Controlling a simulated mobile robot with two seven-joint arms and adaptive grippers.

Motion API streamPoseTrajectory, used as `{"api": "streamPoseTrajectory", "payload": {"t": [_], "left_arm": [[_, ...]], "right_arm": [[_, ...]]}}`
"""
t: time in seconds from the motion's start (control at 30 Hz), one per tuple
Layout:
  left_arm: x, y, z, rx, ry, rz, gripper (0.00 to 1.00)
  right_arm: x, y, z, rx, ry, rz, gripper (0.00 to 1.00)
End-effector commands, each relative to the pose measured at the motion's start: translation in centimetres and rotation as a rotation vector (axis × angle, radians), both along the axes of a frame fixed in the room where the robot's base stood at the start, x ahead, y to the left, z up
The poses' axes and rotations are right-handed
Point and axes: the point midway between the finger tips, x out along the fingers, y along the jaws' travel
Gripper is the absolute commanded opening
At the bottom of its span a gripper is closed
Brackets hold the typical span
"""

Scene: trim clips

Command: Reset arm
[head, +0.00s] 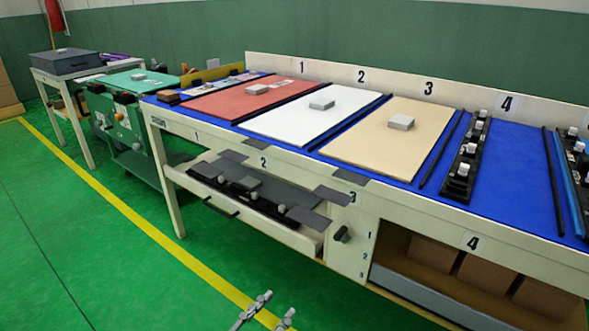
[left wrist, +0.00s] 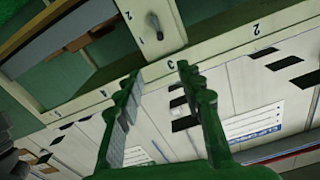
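My left gripper (head: 275,305) shows at the bottom edge of the head view, low in front of the workbench (head: 300,162). Its two fingers are apart with nothing between them. In the left wrist view my left gripper (left wrist: 157,70) is also open and empty, with the bench front, its numbers and a dark knob (left wrist: 155,25) beyond the fingertips. The gripper looks apart from the bench. Most of the left arm is outside the head view. My right gripper is in neither view.
The bench top carries a red panel (head: 240,102), a white panel (head: 290,124) and a beige panel (head: 365,141). An open drawer (head: 285,232) juts out in front. A shelf with brown boxes (head: 485,272) is at right. Green floor (head: 130,270) is clear at left.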

Motion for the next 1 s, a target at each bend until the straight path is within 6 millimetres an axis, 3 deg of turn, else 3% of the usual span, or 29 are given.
{"api": "streamPoseTrajectory", "payload": {"t": [0.03,0.2,0.37,0.47,0.6,0.7,0.8,1.0], "left_arm": [[0.0,0.0,0.0,0.000,0.000,0.000,0.38],[1.5,4.7,-3.8,0.106,0.205,0.191,0.38],[0.3,10.1,-8.0,0.208,0.444,0.363,0.38],[-2.4,14.2,-11.1,0.282,0.648,0.478,0.38],[-8.9,19.5,-14.4,0.372,0.961,0.612,0.38],[-13.0,21.5,-15.4,0.412,1.127,0.661,0.38],[-15.7,22.6,-15.8,0.434,1.231,0.687,0.38],[-15.9,22.7,-16.6,0.438,1.248,0.684,0.38]], "right_arm": [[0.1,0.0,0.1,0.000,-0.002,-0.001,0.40],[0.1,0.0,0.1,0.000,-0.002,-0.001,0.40],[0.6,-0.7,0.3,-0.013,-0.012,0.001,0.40],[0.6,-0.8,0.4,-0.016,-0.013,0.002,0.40],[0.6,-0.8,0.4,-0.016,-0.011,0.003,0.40],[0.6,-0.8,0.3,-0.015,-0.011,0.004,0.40],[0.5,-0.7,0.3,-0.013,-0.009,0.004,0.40],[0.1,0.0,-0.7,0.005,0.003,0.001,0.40]]}}
